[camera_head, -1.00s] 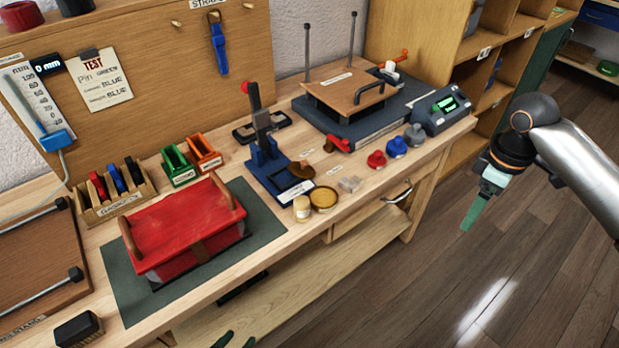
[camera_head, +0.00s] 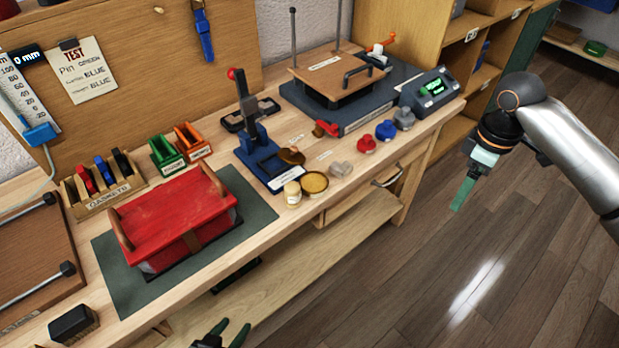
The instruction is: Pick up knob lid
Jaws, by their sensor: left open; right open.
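Small knobbed pieces stand at the front right of the workbench: a red one (camera_head: 366,145), a blue one (camera_head: 386,131) and a grey one (camera_head: 404,118). A pale grey piece (camera_head: 340,169) sits left of them, and a brown round piece (camera_head: 291,156) lies by the blue press. I cannot tell which is the knob lid. My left gripper (camera_head: 226,333) shows its dark green fingers, open and empty, at the bottom edge, in front of the bench. My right gripper (camera_head: 462,194) is seen side-on over the floor, right of the bench, open and apart from everything.
An open round tin (camera_head: 314,184) and a small pale jar (camera_head: 292,194) stand at the bench's front edge. The floor ahead is clear.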

